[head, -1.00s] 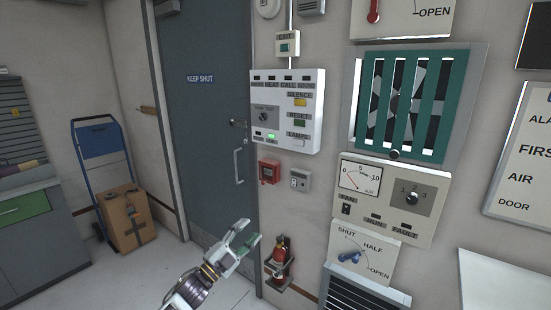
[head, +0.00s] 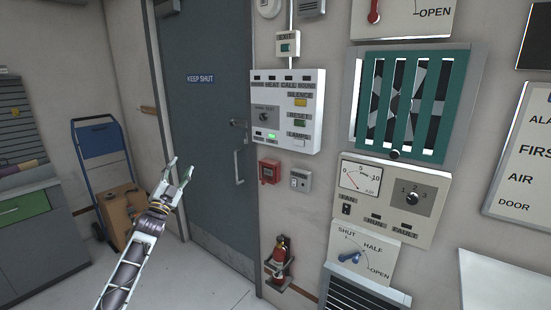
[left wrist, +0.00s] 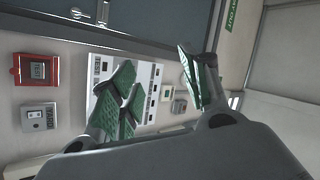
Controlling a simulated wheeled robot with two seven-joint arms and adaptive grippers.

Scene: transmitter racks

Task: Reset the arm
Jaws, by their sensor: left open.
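My left gripper (head: 178,174) is open and empty, raised in front of the grey door at the left of the head view. Its fingers also show in the left wrist view (left wrist: 165,92), spread apart with green pads, touching nothing that I can see. Beyond them in that view is the white alarm panel (left wrist: 148,85), partly hidden by the fingers. My right gripper is in neither view.
The grey door (head: 205,100) is shut. A hand truck (head: 97,140) with a cardboard box (head: 115,208) stands behind my left arm. A fire extinguisher (head: 280,258), a red call point (head: 269,173) and a fan panel (head: 392,200) are on the wall.

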